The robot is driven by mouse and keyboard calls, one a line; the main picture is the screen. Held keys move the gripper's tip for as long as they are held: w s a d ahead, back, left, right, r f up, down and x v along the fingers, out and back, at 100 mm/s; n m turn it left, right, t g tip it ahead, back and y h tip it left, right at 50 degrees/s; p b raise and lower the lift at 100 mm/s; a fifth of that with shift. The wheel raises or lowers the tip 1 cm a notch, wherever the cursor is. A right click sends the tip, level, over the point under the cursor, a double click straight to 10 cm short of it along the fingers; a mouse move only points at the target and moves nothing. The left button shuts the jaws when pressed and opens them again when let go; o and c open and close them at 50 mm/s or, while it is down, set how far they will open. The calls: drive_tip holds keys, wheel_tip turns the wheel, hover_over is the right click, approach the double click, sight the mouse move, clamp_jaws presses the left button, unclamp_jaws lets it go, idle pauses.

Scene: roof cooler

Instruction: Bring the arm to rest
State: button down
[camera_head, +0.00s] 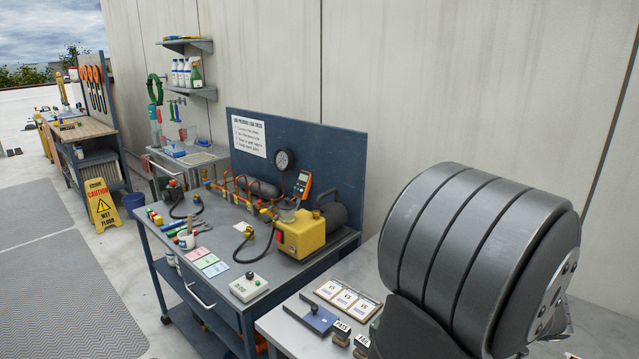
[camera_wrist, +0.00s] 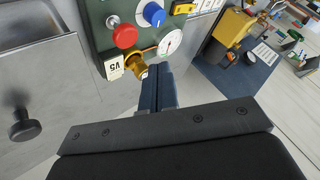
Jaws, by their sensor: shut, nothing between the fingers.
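My gripper (camera_wrist: 158,88) shows in the wrist view, its two dark blue-grey fingers shut together with nothing between them. Its tips are close to a brass fitting (camera_wrist: 137,66) beside a tag marked V5 (camera_wrist: 115,68); I cannot tell whether they touch. Beyond is a dark green panel (camera_wrist: 100,30) with a red button (camera_wrist: 125,36), a blue knob (camera_wrist: 154,14) and a round white gauge (camera_wrist: 170,43). In the head view a large dark grey part of my arm fills the right side. My fingers do not show there.
A blue-grey cart (camera_head: 232,317) carries a yellow pump (camera_head: 300,237), gauges and hoses. A light table (camera_head: 292,322) with V-marked cards (camera_head: 347,298) stands beside it. A caution sign (camera_head: 101,204) stands on the floor. In the wrist view, a grey cabinet with a black knob (camera_wrist: 22,125) is at left.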

wheel_tip(320, 180, up, 6)
drive_tip(key=shift+f, duration=0.2)
idle(1.3)
drive_tip(key=c, duration=1.7)
unclamp_jaws()
drive_tip(key=shift+w+a, duration=0.1)
drive_tip(key=shift+a, duration=0.1)
drive_tip(key=o, duration=1.4)
drive_tip(key=w+a+n+g, duration=0.1)
drive_tip(key=n, duration=0.1)
drive_tip(key=w+a+n+g, duration=0.1)
drive_tip(key=n+g, duration=0.1)
drive_tip(key=n, duration=0.1)
drive_tip(key=w+a+r+n+g, duration=0.1)
drive_tip(key=a+n+g, duration=0.1)
drive_tip(key=n, duration=0.1)
drive_tip(key=shift+w, duration=0.25)
drive_tip(key=o, duration=0.3)
drive_tip(key=r+n+g, duration=0.1)
drive_tip(key=w+r+n+g+h, duration=0.1)
drive_tip(key=n, duration=0.1)
drive_tip(key=w+a+n+g+h, duration=0.1)
drive_tip(key=shift+r+n, duration=0.4)
wheel_tip(320, 180, down, 9)
drive_tip(key=n+h, duration=0.1)
drive_tip(key=shift+w+g, duration=0.2)
drive_tip(key=shift+g, duration=0.1)
